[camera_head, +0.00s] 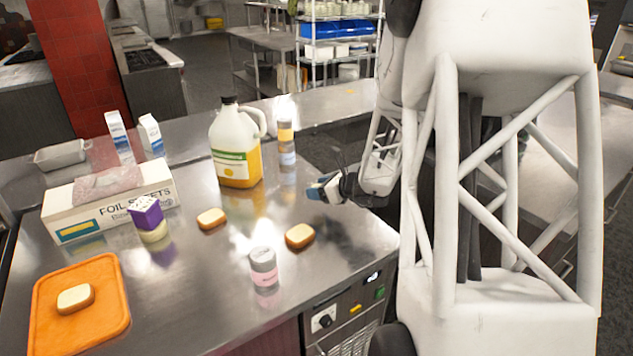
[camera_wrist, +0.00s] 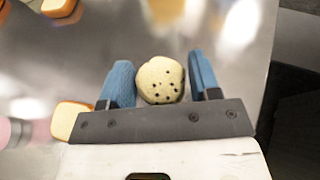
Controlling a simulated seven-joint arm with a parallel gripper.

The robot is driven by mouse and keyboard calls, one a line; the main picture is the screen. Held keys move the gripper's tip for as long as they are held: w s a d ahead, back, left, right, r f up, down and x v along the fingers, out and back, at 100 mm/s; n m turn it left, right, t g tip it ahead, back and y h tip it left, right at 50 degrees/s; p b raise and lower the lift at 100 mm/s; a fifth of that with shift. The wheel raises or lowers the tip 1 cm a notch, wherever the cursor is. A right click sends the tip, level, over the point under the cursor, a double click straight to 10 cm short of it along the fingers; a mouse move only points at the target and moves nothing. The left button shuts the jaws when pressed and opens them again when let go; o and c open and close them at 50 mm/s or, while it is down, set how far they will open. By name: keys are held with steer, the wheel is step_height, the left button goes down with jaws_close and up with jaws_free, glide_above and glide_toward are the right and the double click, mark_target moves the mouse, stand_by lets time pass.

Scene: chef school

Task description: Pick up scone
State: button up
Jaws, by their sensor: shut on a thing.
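The scone (camera_wrist: 160,80) is round and pale with dark specks. In the wrist view it sits between the two blue fingers of my gripper (camera_wrist: 160,62), which is shut on it. In the head view my gripper (camera_head: 322,190) is near the right edge of the steel counter, with its blue fingertips pointing left. The scone cannot be made out there, and its height above the counter is hard to judge.
On the counter (camera_head: 200,290) stand a juice jug (camera_head: 236,150), a foil-sheets box (camera_head: 110,205), a purple carton (camera_head: 146,213) and a pink-labelled jar (camera_head: 263,267). Bread pieces (camera_head: 300,236) (camera_head: 211,218) lie in front. An orange board (camera_head: 100,318) holds another piece.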

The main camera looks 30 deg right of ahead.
steer(key=shift+s+a+r, duration=0.1)
steer(key=shift+s+a, duration=0.3)
steer(key=shift+s, duration=0.45)
steer(key=shift+s+a+r, duration=0.1)
steer(key=shift+s+a, duration=0.25)
steer(key=shift+s, duration=0.55)
steer(key=shift+s+a+r, duration=0.1)
steer(key=shift+s+a, duration=0.3)
steer(key=shift+s, duration=0.45)
